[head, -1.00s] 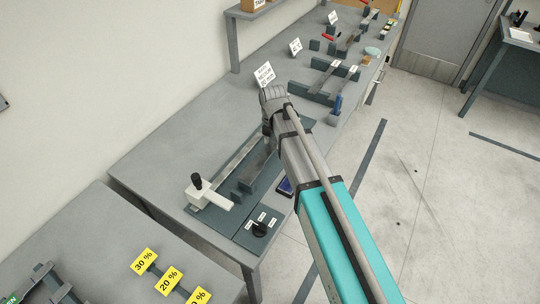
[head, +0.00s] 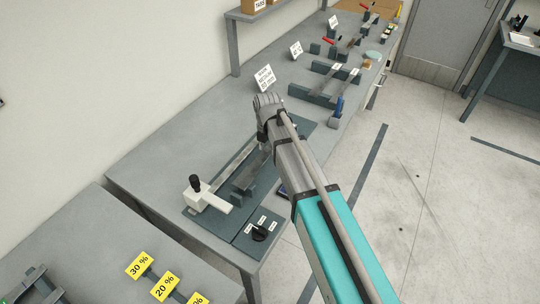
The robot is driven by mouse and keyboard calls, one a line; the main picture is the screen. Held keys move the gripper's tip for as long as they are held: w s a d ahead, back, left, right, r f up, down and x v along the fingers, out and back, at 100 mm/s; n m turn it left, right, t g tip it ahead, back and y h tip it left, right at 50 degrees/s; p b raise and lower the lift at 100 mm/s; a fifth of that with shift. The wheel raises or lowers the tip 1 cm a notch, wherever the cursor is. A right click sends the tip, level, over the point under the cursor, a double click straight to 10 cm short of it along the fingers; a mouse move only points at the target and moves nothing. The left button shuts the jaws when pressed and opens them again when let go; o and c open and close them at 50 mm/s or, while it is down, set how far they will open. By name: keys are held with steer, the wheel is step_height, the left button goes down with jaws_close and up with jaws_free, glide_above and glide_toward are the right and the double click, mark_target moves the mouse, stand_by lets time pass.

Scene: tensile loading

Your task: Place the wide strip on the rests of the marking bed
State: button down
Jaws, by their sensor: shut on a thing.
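The wide strip (head: 246,178) is a dark grey flat bar in the head view, lying along the marking bed (head: 210,221), a dark plate with a long rail. Its near end is over or beside a small dark rest (head: 249,192); I cannot tell whether they touch. My gripper (head: 262,145) points down at the far part of the strip and is shut on it. My wrist and arm hide the far end of the strip and any rest there.
A white block with a black knob (head: 196,184) and a pale lever stands at the bed's near left. A dial panel (head: 260,232) lies in front. A sign (head: 265,78), more racks with strips (head: 325,85) and a blue-handled tool (head: 337,110) stand beyond. The bench's left side is clear.

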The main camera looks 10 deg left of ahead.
mark_target(268, 151)
steer(key=shift+f+b, duration=0.95)
steer(key=shift+f, duration=0.3)
steer(key=shift+f, duration=0.1)
steer(key=shift+c, duration=1)
jaws_free()
steer(key=shift+r, duration=0.25)
step_height(268, 151, up, 12)
steer(key=p, duration=1.2)
steer(key=shift+f, duration=0.1)
